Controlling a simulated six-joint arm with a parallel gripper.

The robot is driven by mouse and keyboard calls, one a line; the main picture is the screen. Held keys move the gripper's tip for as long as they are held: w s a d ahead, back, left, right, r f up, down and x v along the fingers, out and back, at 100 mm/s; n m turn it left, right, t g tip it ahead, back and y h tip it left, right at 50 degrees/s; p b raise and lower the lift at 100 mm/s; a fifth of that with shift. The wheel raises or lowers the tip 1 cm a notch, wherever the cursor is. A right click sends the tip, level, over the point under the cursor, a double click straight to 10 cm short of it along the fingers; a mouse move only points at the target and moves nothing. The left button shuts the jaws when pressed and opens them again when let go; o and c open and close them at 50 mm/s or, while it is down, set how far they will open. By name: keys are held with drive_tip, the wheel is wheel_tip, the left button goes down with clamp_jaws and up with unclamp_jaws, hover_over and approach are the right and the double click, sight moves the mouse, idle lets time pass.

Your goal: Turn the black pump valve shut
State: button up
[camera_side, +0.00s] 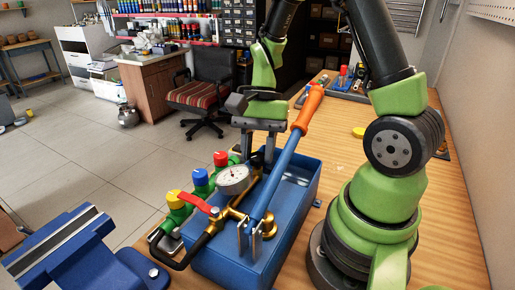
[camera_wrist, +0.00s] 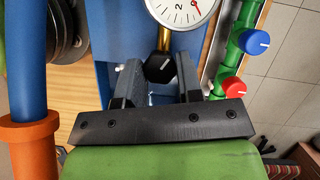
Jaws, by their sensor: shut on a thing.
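The black pump valve (camera_wrist: 160,68) is a small dark knob on a brass stem, beside the pressure gauge (camera_wrist: 182,8) in the wrist view. My gripper (camera_wrist: 158,74) points down over the pump, with one finger on each side of the knob, shut on it. In the side view my gripper (camera_side: 258,160) is just behind the gauge (camera_side: 234,180), at the far end of the blue pump tank (camera_side: 299,205). There the knob itself is hard to make out among the fingers and brass fittings. How far the valve is turned cannot be told.
The pump's blue lever (camera_side: 276,175) with its orange grip (camera_side: 308,109) rises close beside my gripper. A green manifold (camera_side: 180,217) with red, blue and yellow knobs and a red lever (camera_side: 193,203) stands left. A blue vise (camera_side: 70,250) is at front left.

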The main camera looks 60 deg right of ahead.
drive_tip(key=shift+s+m+t, duration=0.1)
drive_tip(key=shift+m+t, duration=0.7)
drive_tip(key=shift+m, duration=1.1)
drive_tip(key=o, duration=0.6)
drive_tip(key=shift+o, duration=0.2)
drive_tip(key=shift+r, duration=0.15)
drive_tip(key=v, duration=0.9)
drive_tip(key=shift+d+r, duration=0.2)
drive_tip(key=shift+r, duration=0.15)
